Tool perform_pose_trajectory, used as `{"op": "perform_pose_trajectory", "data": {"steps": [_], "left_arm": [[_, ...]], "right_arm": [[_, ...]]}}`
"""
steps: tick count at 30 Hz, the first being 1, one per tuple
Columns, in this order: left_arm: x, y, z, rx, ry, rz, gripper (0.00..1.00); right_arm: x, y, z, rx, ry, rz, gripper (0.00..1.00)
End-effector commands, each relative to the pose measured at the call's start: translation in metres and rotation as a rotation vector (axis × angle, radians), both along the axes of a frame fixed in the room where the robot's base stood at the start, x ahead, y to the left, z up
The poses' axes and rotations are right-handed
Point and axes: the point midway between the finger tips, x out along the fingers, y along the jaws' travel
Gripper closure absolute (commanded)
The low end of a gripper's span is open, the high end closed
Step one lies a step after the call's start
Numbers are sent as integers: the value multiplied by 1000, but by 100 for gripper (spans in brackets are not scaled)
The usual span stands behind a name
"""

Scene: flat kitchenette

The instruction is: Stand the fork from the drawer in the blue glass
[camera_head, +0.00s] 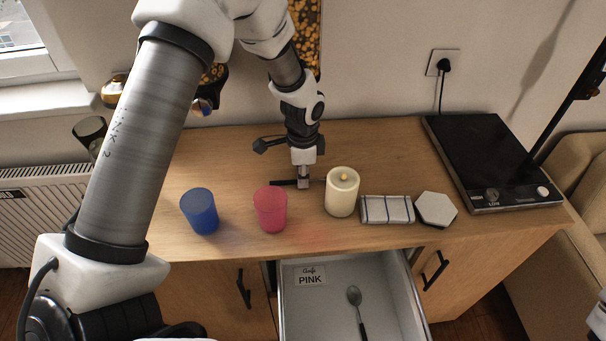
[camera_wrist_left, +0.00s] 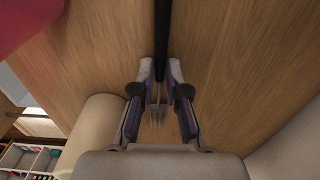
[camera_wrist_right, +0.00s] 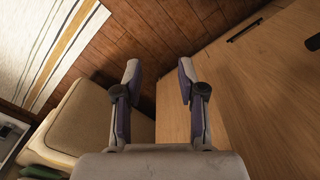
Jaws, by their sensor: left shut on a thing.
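My left gripper (camera_head: 304,183) is low over the counter behind the pink glass and the candle. It is shut on the fork, whose dark handle (camera_head: 282,182) sticks out to the left, roughly level. In the left wrist view the fork's black handle (camera_wrist_left: 162,35) runs between the fingertips (camera_wrist_left: 160,72), with its metal tines (camera_wrist_left: 156,115) toward the palm. Whether the fork touches the counter I cannot tell. The blue glass (camera_head: 199,212) stands upright at the counter's front left. The open drawer (camera_head: 301,318) holds a spoon (camera_head: 356,305). My right gripper (camera_wrist_right: 159,78) is open and empty.
A pink glass (camera_head: 270,210) stands between the blue glass and a cream candle (camera_head: 342,194). A folded checked cloth (camera_head: 387,209), white hexagonal piece (camera_head: 436,209) and black hotplate (camera_head: 488,155) lie to the right. A card reading PINK (camera_head: 311,277) is in the drawer.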

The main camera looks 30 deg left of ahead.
Motion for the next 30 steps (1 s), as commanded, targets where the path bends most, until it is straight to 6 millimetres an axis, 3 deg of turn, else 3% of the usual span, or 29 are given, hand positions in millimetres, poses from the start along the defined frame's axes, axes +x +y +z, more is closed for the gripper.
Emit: {"op": "perform_pose_trajectory", "data": {"steps": [5,6,7,16,20,30], "left_arm": [[0,0,-4,0,1,0,100],[0,0,-3,1,1,0,72],[0,0,-3,1,1,0,62],[0,0,-2,0,0,-1,61],[1,0,10,0,-2,-1,61],[1,0,92,1,-6,0,61]], "right_arm": [[0,0,-1,0,0,0,60],[0,0,0,0,0,0,60],[0,0,0,0,0,0,60],[0,0,0,0,0,0,60],[0,0,-1,0,0,0,60],[0,0,-7,0,0,0,60]]}}
